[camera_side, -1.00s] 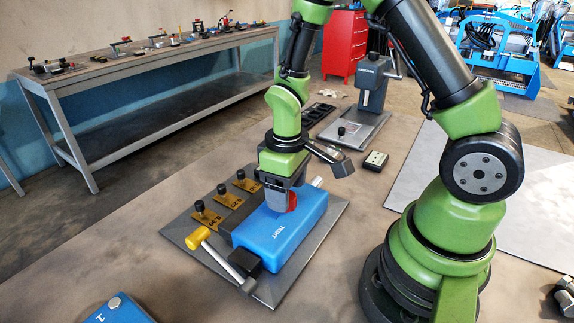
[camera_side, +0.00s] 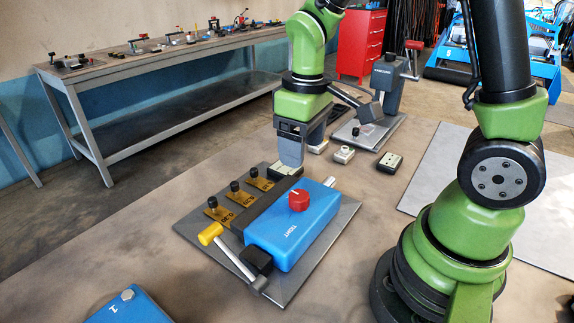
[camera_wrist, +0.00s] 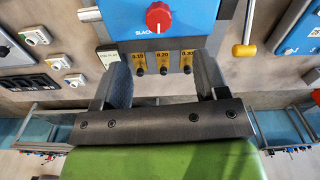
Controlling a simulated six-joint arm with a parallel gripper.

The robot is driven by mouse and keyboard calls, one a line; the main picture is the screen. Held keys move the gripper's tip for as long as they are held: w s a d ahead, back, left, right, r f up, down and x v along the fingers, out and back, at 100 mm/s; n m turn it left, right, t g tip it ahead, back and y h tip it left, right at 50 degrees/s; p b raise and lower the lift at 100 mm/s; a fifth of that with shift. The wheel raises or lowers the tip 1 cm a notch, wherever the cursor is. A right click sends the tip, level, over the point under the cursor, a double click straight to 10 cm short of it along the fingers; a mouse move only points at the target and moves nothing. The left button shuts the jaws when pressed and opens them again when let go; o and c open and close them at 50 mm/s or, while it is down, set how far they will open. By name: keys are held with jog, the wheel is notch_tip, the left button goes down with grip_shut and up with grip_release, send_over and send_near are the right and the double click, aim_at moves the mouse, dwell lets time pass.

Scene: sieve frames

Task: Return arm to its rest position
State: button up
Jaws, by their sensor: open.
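My gripper (camera_side: 288,163) is raised in the air beyond the far edge of the blue block in the side view. Its two fingers stand apart with nothing between them in the wrist view (camera_wrist: 160,78). The blue block (camera_side: 290,237) marked TIGHT sits on a dark plate (camera_side: 325,250), and its red knob (camera_side: 299,200) is free of the gripper. The knob (camera_wrist: 158,17) also shows at the top of the wrist view, on the face marked SLACK. The floor or bench right under the fingers is partly hidden.
Brass tabs with black knobs (camera_side: 236,195) line the plate's left side. A yellow-handled lever (camera_side: 230,255) lies at its front. Another blue block (camera_side: 128,308) is at the front left.

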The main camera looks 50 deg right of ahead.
jog(key=s+a+r+m+t+y, duration=0.1)
jog(key=s+a+r+m+t, duration=0.1)
jog(key=s+r, duration=0.3)
jog(key=s+a+r+m+t+y, duration=0.1)
jog(key=s+r+m+t, duration=0.2)
jog(key=r, duration=0.4)
jog(key=s+t, duration=0.1)
jog(key=s, duration=0.1)
jog(key=shift+s+a+r+t, duration=0.35)
jog(key=shift+s+t, duration=0.05)
